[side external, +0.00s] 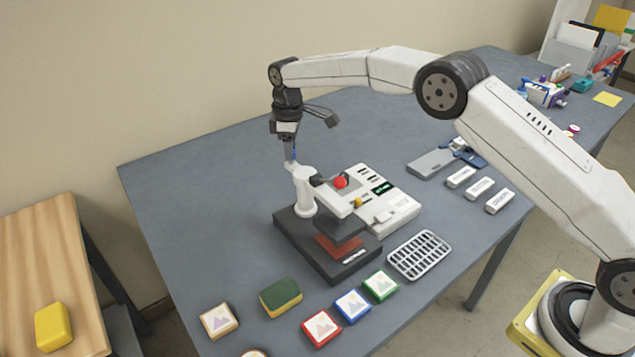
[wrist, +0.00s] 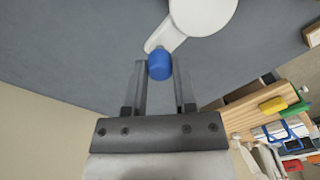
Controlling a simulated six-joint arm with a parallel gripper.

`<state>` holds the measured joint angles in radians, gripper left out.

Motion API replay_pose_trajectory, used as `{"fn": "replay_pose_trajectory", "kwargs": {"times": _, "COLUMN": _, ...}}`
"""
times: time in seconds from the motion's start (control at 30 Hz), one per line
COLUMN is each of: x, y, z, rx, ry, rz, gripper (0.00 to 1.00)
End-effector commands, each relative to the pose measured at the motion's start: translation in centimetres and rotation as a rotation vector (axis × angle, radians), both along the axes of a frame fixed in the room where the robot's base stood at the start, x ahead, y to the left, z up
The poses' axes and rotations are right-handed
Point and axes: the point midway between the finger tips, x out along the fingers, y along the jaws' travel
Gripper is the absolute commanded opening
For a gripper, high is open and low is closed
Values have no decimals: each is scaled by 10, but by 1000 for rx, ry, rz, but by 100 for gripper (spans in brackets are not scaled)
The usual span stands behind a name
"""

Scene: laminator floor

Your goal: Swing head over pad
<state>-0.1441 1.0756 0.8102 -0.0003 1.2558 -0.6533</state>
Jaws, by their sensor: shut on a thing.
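The press has a dark base (side external: 335,268) and a white post (side external: 303,190). Its white swing head (side external: 338,204) reaches right from the post, with a dark block (side external: 340,227) under it. The block appears above the red pad (side external: 335,246), part of which shows; I cannot tell how exactly they line up. A lever with a red ball (side external: 340,182) is at the top. My gripper (side external: 291,158) is left of the post top. In the wrist view, its fingers are shut on a blue knob (wrist: 160,66) on a white arm (wrist: 166,35).
A white control box (side external: 385,210) stands right behind the base. A wire rack (side external: 419,255) lies right of it. Several picture tiles (side external: 322,328) and a green-topped sponge (side external: 281,297) lie along the front edge. The table's left side is clear. A wooden bench (side external: 50,265) stands left.

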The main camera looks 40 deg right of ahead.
Motion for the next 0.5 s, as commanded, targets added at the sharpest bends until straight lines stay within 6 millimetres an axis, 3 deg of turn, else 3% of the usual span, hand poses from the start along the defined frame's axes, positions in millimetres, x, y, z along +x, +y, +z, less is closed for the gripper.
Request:
{"fn": "replay_pose_trajectory", "kwargs": {"times": 0.3, "x": 1, "y": 2, "z": 1, "rx": 2, "ry": -5, "rz": 6, "gripper": 0}}
{"fn": "replay_pose_trajectory", "kwargs": {"times": 0.33, "x": 1, "y": 2, "z": 1, "rx": 2, "ry": -5, "rz": 6, "gripper": 40}}
{"fn": "replay_pose_trajectory", "kwargs": {"times": 0.43, "x": 0, "y": 2, "z": 1, "rx": 2, "ry": -4, "rz": 5, "gripper": 69}}
{"fn": "replay_pose_trajectory", "kwargs": {"times": 0.5, "x": 0, "y": 2, "z": 1, "rx": 1, "ry": -3, "rz": 5, "gripper": 69}}
